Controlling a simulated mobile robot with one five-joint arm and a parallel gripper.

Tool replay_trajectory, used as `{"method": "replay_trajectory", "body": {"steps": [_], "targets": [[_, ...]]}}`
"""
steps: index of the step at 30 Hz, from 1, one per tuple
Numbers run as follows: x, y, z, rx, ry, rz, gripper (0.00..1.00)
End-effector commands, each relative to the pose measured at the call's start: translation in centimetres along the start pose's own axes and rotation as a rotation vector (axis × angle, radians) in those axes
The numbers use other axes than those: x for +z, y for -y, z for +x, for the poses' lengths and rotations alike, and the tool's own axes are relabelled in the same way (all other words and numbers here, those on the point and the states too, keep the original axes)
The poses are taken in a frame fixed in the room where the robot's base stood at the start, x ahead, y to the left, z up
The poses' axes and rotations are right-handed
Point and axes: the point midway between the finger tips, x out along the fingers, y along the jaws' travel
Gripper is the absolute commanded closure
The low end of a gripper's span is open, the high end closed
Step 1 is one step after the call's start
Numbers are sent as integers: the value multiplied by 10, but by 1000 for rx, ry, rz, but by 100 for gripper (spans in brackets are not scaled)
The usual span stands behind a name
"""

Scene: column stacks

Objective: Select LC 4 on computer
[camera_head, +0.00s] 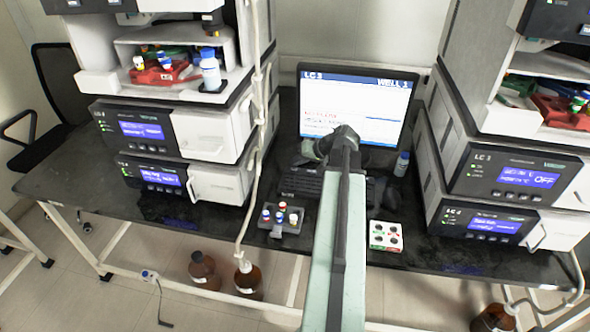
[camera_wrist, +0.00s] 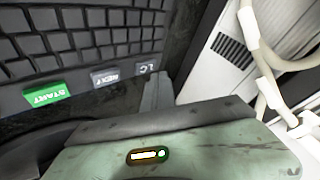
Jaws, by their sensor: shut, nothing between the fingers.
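The computer monitor (camera_head: 355,105) stands at the back of the black bench between two instrument stacks. Its blue header appears to read "LC 3" at left and "WELL 1" at right; the smaller text is unclear. The keyboard (camera_head: 300,183) lies in front, partly hidden by my arm. In the wrist view the keyboard (camera_wrist: 70,42) shows a green START key (camera_wrist: 44,93), a grey NEXT key (camera_wrist: 112,76) and a grey LC key (camera_wrist: 147,67). My gripper (camera_wrist: 157,88) is shut and empty, its tip just beside the LC key. I cannot tell whether it touches it.
Instrument stacks stand at left (camera_head: 205,130) and right (camera_head: 500,165). A small rack with capped vials (camera_head: 280,218) and a white block with dark wells (camera_head: 386,236) sit near the front edge. A bottle (camera_head: 402,164) stands right of the monitor. A pale tube hangs at left.

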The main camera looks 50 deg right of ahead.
Motion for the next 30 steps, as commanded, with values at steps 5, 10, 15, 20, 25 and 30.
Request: {"method": "replay_trajectory", "body": {"steps": [5,10,15,20,25,30], "targets": [[0,0,0,0,0,0,100],[0,0,0,0,0,1,100],[1,-2,1,1,0,1,100],[4,-5,6,1,-1,1,100],[4,-5,5,1,-1,1,100],[4,-5,5,1,-1,1,100]]}}
